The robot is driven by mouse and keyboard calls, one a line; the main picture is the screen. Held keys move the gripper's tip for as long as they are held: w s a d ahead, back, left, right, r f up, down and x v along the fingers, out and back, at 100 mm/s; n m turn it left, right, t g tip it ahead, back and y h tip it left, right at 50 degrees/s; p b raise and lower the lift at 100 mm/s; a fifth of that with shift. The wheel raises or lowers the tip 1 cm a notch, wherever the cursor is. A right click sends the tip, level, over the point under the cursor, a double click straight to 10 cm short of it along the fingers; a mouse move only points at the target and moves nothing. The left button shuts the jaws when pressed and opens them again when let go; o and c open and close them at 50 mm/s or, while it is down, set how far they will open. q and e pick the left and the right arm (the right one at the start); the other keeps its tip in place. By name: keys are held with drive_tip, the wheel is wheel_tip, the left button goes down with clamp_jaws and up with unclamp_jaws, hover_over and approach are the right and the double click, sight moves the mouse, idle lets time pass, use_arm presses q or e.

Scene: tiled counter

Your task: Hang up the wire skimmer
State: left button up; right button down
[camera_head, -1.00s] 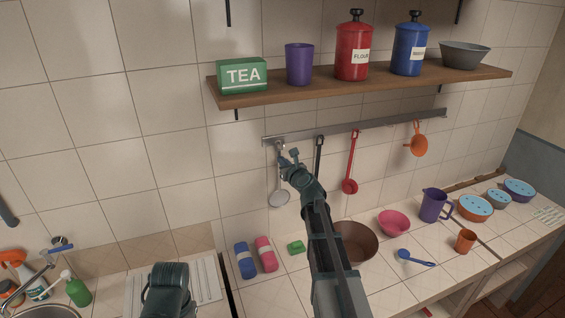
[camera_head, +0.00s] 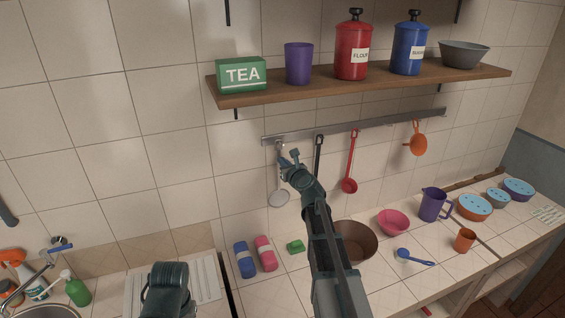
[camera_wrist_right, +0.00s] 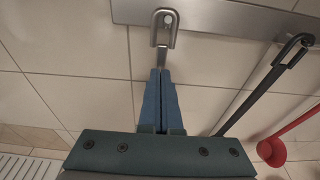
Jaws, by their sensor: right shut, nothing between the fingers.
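The wire skimmer (camera_head: 279,199) hangs upright against the tiled wall at the left end of the metal rail (camera_head: 350,128), its round head low. In the right wrist view, the hooked top of its handle (camera_wrist_right: 163,38) is over a peg on the rail (camera_wrist_right: 225,22). My right gripper (camera_head: 284,157) is just in front of the upper handle; it also shows in the right wrist view (camera_wrist_right: 161,72). Its blue fingers are shut with nothing between them. They hide part of the handle, so I cannot tell whether they touch it. My left gripper is not in view.
A black utensil (camera_head: 318,155), a red ladle (camera_head: 350,172) and an orange strainer (camera_head: 418,142) hang to the right. The wooden shelf (camera_head: 350,86) is above the rail. A brown bowl (camera_head: 357,243) and other items stand on the counter below.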

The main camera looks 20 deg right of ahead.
drive_tip(key=shift+s+a, duration=0.1)
drive_tip(key=shift+s, duration=1.1)
idle(1.5)
